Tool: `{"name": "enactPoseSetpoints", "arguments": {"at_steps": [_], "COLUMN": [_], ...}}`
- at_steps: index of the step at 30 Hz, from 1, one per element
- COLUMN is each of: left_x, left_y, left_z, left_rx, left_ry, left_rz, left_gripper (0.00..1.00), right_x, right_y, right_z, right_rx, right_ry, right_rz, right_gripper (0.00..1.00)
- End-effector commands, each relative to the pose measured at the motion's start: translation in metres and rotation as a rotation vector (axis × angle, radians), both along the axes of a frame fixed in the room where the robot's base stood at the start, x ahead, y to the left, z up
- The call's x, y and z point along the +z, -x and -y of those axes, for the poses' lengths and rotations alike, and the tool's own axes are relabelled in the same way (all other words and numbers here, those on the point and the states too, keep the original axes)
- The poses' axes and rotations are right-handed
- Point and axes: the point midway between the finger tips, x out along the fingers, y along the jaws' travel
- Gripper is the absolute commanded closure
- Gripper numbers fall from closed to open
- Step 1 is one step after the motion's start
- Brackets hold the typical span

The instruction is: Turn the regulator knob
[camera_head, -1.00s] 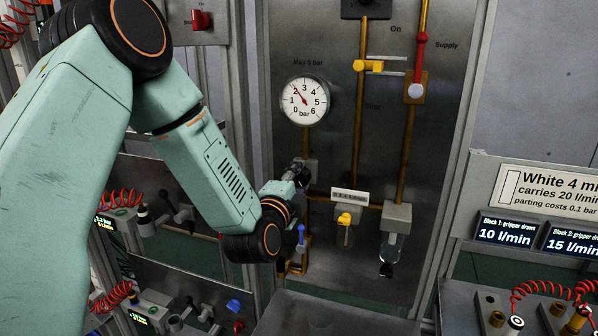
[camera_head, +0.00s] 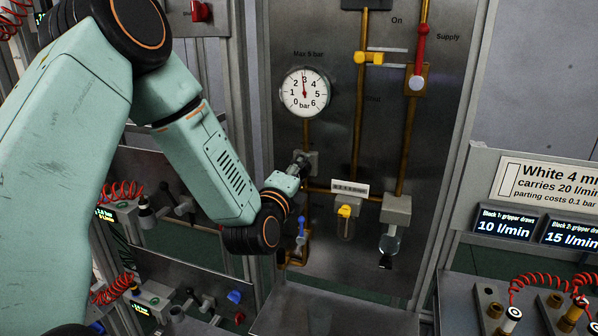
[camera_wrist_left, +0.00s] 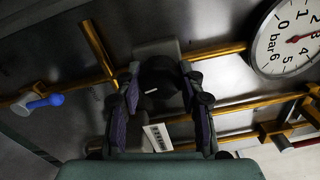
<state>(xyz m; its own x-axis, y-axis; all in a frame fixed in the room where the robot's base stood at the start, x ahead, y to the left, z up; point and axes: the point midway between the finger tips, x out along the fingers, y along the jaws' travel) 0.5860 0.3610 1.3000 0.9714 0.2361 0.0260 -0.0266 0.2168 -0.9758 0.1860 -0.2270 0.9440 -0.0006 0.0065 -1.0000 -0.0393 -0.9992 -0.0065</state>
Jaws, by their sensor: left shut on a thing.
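The black regulator knob (camera_wrist_left: 160,78) sits on a grey block below the gauge. My left gripper (camera_head: 299,166) reaches it from the left; in the left wrist view its two fingers (camera_wrist_left: 162,100) stand on either side of the knob and are shut on it. The round pressure gauge (camera_head: 304,92) reads 0 to 6 bar, with its red needle near 3; it also shows in the left wrist view (camera_wrist_left: 291,38). In the head view the gripper and wrist hide most of the knob. My right gripper is not in view.
A red supply lever (camera_head: 422,45) and a yellow valve handle (camera_head: 369,58) are on brass pipes to the right. A blue lever (camera_head: 301,228) is just below my wrist.

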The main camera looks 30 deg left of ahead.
Motion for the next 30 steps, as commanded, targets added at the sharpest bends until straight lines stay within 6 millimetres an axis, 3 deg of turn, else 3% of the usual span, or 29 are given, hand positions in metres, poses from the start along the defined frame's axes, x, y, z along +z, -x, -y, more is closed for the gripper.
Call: {"name": "enactPoseSetpoints", "arguments": {"at_steps": [5, 6, 13, 23, 30], "left_x": [-0.004, -0.004, -0.002, -0.001, -0.003], "left_y": [0.001, 0.001, 0.001, 0.002, 0.031], "left_z": [0.001, 0.001, 0.001, 0.001, 0.007], "left_rx": [-0.003, -0.003, -0.002, 0.0, 0.0], "left_ry": [0.003, 0.003, 0.003, 0.003, 0.008], "left_rz": [-0.01, -0.01, -0.006, -0.004, -0.005], "left_gripper": [0.93, 0.58, 0.39, 0.38, 0.38], "right_x": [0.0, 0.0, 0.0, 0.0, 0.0], "right_y": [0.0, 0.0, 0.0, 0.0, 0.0], "right_z": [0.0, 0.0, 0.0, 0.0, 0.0], "right_rx": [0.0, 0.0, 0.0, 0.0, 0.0], "right_ry": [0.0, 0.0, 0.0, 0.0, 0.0], "right_rz": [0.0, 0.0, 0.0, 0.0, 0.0], "right_gripper": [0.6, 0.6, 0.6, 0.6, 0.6]}}
